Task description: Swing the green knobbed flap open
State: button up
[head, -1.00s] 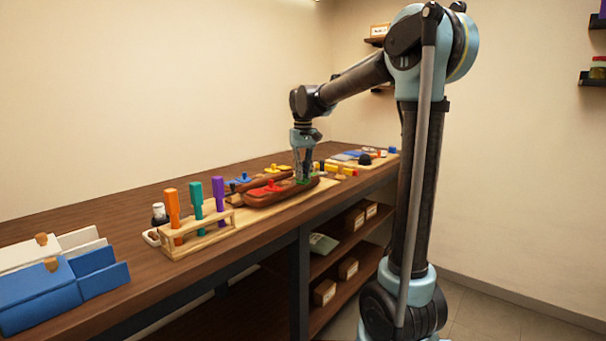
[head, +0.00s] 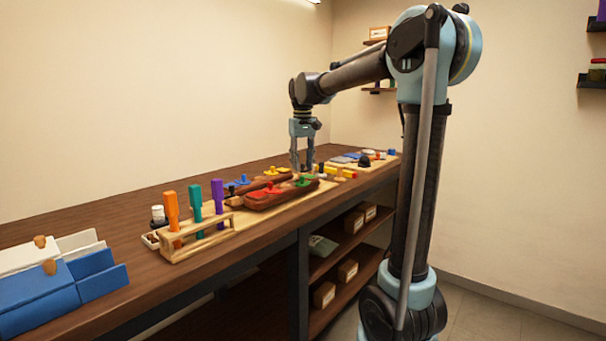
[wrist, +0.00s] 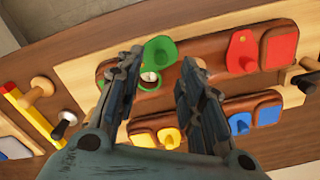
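The green flap (wrist: 161,51) sits on the near dark-brown saddle-shaped block (wrist: 215,63). In the wrist view it juts out past the block's edge, with a pale-rimmed round opening (wrist: 150,80) uncovered beside it. In the head view the green flap (head: 305,181) shows at the block's right end. My gripper (head: 303,167) is above and behind it, fingers pointing down. In the wrist view my gripper (wrist: 162,60) is open and empty, its fingers apart on either side of the opening. The flap's knob is hard to make out.
A red flap (wrist: 241,52) is on the same block. A second block carries a yellow flap (wrist: 168,138) and a blue flap (wrist: 240,123). Orange, teal and purple handles (head: 218,196) stand in a wooden rack. Blue boxes (head: 40,298) are at the left.

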notch_tip(320, 180, up, 8)
jog(key=shift+f, duration=0.25)
jog(key=s+d+f+m+t, duration=0.1)
jog(key=s+d+f+m, duration=0.1)
jog(key=s+d+f, duration=1.25)
jog(key=s+d+f+m, duration=0.1)
jog(key=s+d+f, duration=0.2)
jog(key=s+f, duration=0.5)
jog(key=s+d+f+m+t, duration=0.1)
jog(key=s+d+f, duration=0.3)
jog(key=s+f, duration=0.5)
jog(key=shift+s+f, duration=0.3)
jog(key=shift+f, duration=0.15)
